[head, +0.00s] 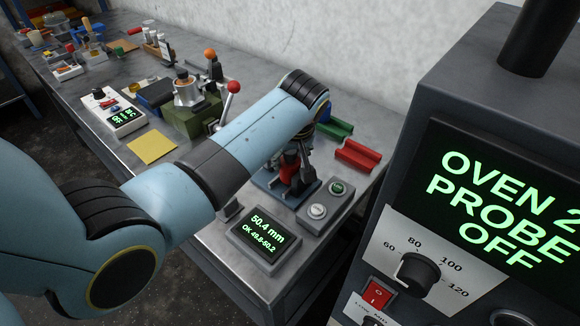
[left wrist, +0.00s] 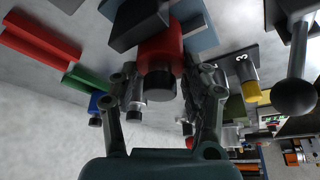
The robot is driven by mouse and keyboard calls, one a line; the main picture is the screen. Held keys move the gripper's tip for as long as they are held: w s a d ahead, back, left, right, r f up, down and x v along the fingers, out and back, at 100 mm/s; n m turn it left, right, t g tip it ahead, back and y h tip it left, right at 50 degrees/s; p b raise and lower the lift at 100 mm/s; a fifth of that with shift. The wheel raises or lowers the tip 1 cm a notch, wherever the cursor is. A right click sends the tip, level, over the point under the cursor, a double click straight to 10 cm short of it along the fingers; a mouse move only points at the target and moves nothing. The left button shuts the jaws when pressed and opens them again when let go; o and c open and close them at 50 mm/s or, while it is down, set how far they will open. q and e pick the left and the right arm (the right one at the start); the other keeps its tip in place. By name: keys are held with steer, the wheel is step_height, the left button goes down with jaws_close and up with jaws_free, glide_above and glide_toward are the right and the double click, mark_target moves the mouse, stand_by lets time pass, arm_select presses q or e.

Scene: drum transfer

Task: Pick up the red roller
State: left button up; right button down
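The red roller (left wrist: 160,50), with a dark end facing the camera, shows at the top middle of the left wrist view, against a dark block. In the head view the red roller (head: 289,166) is partly hidden at the fixture on a blue base (head: 268,184). My left gripper (left wrist: 160,75) has one finger on each side of the roller; the fingers look spread, and I see no clear contact. In the head view my left arm reaches over the bench and its gripper is mostly hidden by the wrist. My right gripper is not in view.
A green channel (head: 335,127) and a red channel (head: 357,155) lie right of the fixture. A two-button box (head: 325,203) and a display reading 50.4 mm (head: 263,241) stand in front. A clamp with a red-knobbed lever (head: 232,88) stands to the left. An oven panel (head: 480,220) fills the right.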

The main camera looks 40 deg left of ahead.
arm_select(q)
jaws_close()
steer(key=shift+r, duration=0.1)
